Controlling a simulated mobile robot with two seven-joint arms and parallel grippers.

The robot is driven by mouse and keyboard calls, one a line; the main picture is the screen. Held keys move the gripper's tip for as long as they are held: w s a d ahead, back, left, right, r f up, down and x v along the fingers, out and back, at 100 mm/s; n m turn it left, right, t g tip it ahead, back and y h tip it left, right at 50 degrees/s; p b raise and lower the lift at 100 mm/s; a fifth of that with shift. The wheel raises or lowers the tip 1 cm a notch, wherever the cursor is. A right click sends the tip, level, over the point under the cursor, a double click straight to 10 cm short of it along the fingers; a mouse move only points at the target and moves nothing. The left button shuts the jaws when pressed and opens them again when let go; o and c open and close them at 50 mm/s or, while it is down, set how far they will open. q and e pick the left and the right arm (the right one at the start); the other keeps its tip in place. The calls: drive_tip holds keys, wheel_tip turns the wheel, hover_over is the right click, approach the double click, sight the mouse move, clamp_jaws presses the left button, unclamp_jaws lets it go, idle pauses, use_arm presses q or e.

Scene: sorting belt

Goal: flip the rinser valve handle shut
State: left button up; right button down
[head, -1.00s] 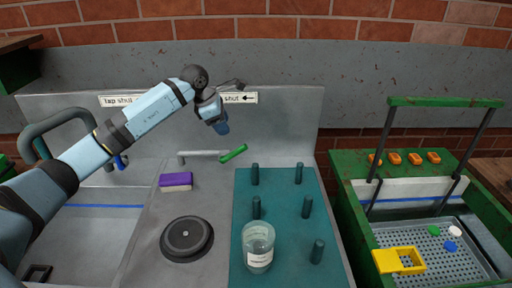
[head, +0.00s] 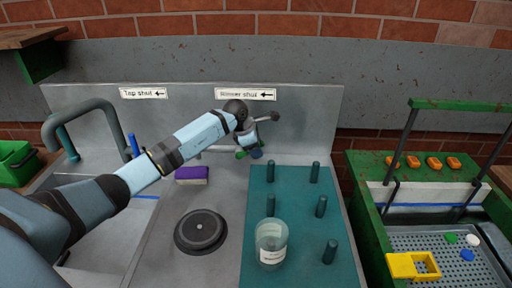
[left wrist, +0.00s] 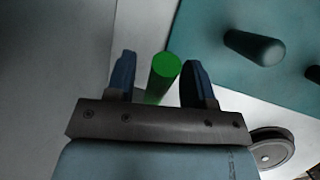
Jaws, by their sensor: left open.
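The green rinser valve handle (head: 241,155) is on a grey pipe (head: 217,149) at the back of the sink top, mostly hidden behind my left gripper in the head view. My left gripper (head: 256,153) is at the handle, pointing down. In the left wrist view the handle (left wrist: 163,68) shows end-on between the two spread blue fingers of my left gripper (left wrist: 160,80), with a gap at each side. The "Rinser shut" sign (head: 245,94) above has an arrow pointing left. My right gripper is not in view.
A purple sponge (head: 191,175), a round black disc (head: 201,231) and a teal mat (head: 288,225) with several pegs and a glass jar (head: 271,244) are in front of the valve. A tall tap (head: 80,110) stands at left. A green-framed tray station (head: 372,215) is at right.

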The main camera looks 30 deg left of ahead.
use_arm(q)
clamp_jaws()
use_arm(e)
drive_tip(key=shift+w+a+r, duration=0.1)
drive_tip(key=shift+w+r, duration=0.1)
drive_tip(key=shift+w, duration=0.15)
